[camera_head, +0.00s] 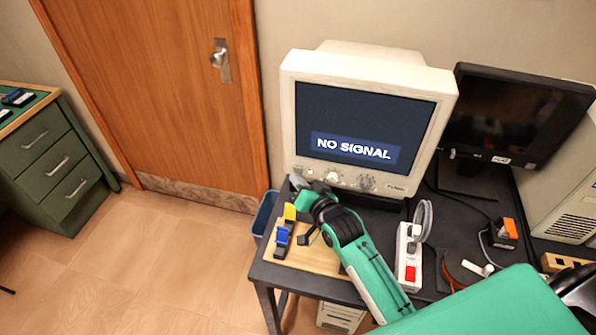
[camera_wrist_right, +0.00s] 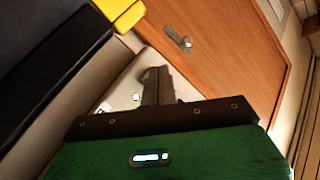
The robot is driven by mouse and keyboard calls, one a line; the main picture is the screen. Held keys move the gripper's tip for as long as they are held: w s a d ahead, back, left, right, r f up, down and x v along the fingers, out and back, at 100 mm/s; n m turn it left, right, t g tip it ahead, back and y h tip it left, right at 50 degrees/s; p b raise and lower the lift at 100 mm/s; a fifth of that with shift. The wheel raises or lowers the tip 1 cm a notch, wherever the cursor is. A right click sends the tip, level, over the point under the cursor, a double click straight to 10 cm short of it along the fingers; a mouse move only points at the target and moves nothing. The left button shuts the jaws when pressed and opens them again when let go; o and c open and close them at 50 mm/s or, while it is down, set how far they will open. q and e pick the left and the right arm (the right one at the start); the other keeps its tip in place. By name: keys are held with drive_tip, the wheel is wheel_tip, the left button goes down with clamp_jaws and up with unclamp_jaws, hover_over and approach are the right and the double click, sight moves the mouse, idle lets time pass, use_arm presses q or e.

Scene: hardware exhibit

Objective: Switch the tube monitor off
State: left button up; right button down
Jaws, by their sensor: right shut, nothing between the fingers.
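The cream tube monitor (camera_head: 420,180) stands on the dark desk, its screen lit with "NO SIGNAL". A row of small knobs or buttons (camera_head: 335,178) runs along its lower front bezel. My right gripper (camera_head: 298,183) is at the lower left corner of that bezel, shut and empty; I cannot tell whether it touches. The wrist and fingers hide part of the monitor's lower left edge. My left gripper is not in view.
A dark flat monitor (camera_head: 515,115) stands to the right. A white power strip with a red switch (camera_head: 410,272), an orange-and-black device (camera_head: 504,232) and a wooden board (camera_head: 318,260) with blue and yellow pieces lie on the desk. A blue bin (camera_head: 263,215) stands left of it.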

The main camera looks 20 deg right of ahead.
drive_tip(key=shift+w+r, duration=0.1)
drive_tip(key=shift+w, duration=0.05)
idle(0.4)
drive_tip(key=shift+w+d, duration=0.1)
drive_tip(key=shift+d, duration=0.05)
drive_tip(key=shift+w+d, duration=0.1)
drive_tip(key=shift+w, duration=0.05)
drive_tip(key=shift+w+d+p, duration=0.1)
drive_tip(key=shift+p, duration=0.2)
idle(0.4)
drive_tip(key=shift+s+a+p, duration=0.25)
drive_tip(key=shift+s+p, duration=0.05)
drive_tip(key=shift+p, duration=0.1)
drive_tip(key=shift+s+a, duration=0.15)
drive_tip(key=shift+s, duration=0.05)
